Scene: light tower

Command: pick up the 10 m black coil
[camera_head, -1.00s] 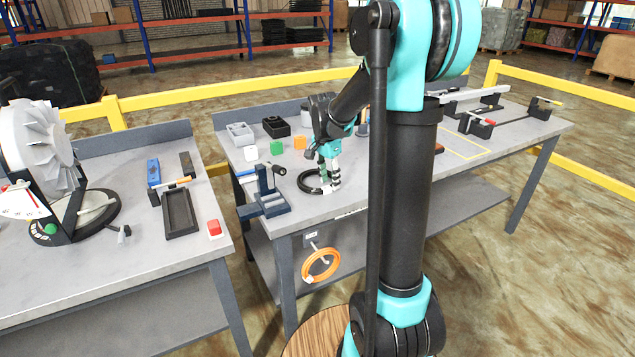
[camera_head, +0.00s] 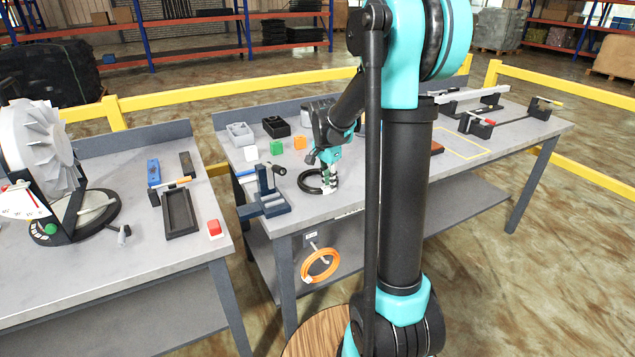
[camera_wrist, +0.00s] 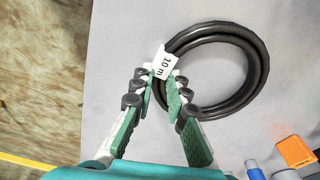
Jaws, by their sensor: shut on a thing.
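The black coil (camera_head: 308,184) is near the front edge of the right-hand workbench (camera_head: 400,187). In the wrist view the black coil (camera_wrist: 262,75) is a thick ring with a white "10 m" tag (camera_wrist: 166,63) on its left side. My gripper (camera_head: 329,184) is at the coil's right side in the head view. In the wrist view my gripper (camera_wrist: 163,75) is shut on the coil's band beside the tag, and its fingers partly hide the band. I cannot tell whether the coil is clear of the bench top.
A dark blue-grey stand (camera_head: 265,195) is close left of the coil. Green (camera_head: 276,147), orange (camera_head: 299,143) and white (camera_head: 250,153) blocks lie behind it. An orange coil (camera_head: 319,266) hangs on the bench front. The bench's right part holds a long rail fixture (camera_head: 482,127).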

